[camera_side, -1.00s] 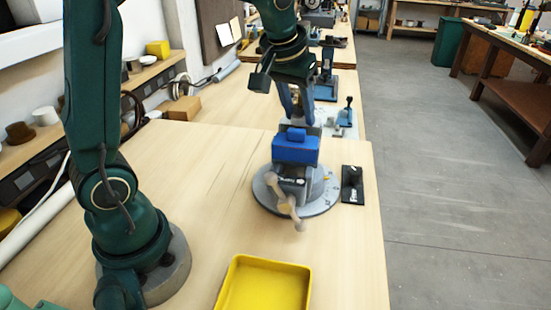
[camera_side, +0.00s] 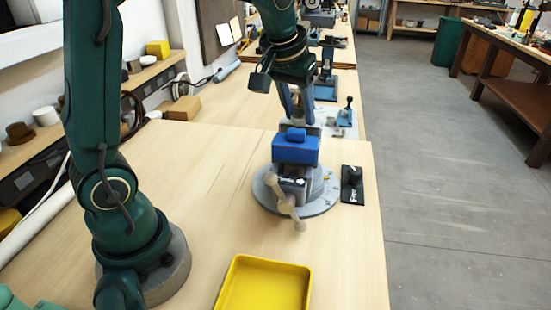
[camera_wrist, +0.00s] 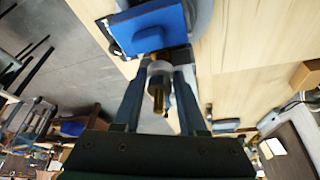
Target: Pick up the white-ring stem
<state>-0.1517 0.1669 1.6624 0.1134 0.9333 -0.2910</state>
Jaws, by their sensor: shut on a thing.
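The white-ring stem shows in the wrist view as a brass rod (camera_wrist: 158,100) with a pale ring (camera_wrist: 159,68) around it. My gripper (camera_wrist: 160,78) is shut on it, with one finger on each side of the ring. In the side view my gripper (camera_side: 298,122) points down just above the blue-jawed vise (camera_side: 296,150). The stem is mostly hidden there by the fingers and the vise. I cannot tell whether its lower end is still between the vise jaws.
The vise stands on a round grey base (camera_side: 262,197) with its handle toward the front. A yellow tray (camera_side: 262,290) lies on the front of the bench. The wood left of the vise is clear.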

